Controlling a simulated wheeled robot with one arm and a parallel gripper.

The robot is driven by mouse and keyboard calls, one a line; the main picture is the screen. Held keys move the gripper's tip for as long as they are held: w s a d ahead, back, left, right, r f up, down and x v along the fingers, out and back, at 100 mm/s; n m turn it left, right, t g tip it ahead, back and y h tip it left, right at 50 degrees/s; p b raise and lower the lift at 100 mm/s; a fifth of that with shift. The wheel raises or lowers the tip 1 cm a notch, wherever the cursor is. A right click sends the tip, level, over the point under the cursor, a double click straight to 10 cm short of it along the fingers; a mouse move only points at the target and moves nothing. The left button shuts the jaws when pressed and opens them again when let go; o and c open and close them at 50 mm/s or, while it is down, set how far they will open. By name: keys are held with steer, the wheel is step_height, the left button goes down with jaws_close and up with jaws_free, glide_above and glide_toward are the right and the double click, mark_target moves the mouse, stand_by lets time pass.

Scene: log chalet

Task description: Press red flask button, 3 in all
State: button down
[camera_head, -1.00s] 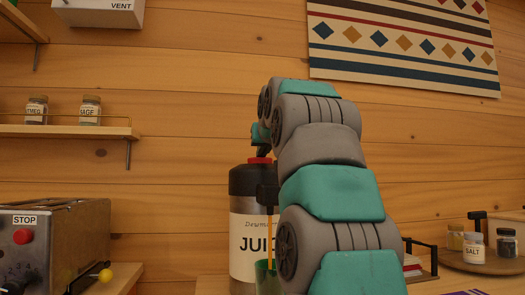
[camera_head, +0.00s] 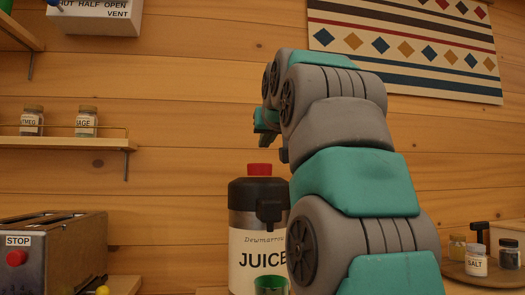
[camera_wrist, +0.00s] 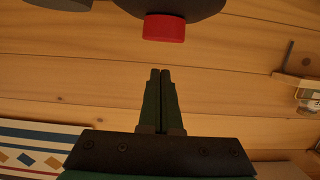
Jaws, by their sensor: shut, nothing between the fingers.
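The juice flask (camera_head: 243,230) stands upright at the centre, silver with a dark top, a spout and a "JUICE" label. Its red button (camera_head: 260,169) sits on top and stands clear of my arm. A green cup (camera_head: 271,284) is below the spout, partly cut off by the frame. In the wrist view the red button (camera_wrist: 164,28) is just beyond my gripper (camera_wrist: 160,72), with a gap between them. My gripper is shut and empty. In the head view my gripper is above the button, mostly hidden by my arm.
A toaster-like box (camera_head: 60,255) with a STOP button stands at lower left. A wall shelf (camera_head: 60,143) holds two spice jars. Salt (camera_head: 476,262) and other jars stand on a tray at right. The wall above the flask is clear.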

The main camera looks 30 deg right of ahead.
steer(key=v, duration=0.6)
steer(key=shift+f, duration=0.1)
stand_by(0.8)
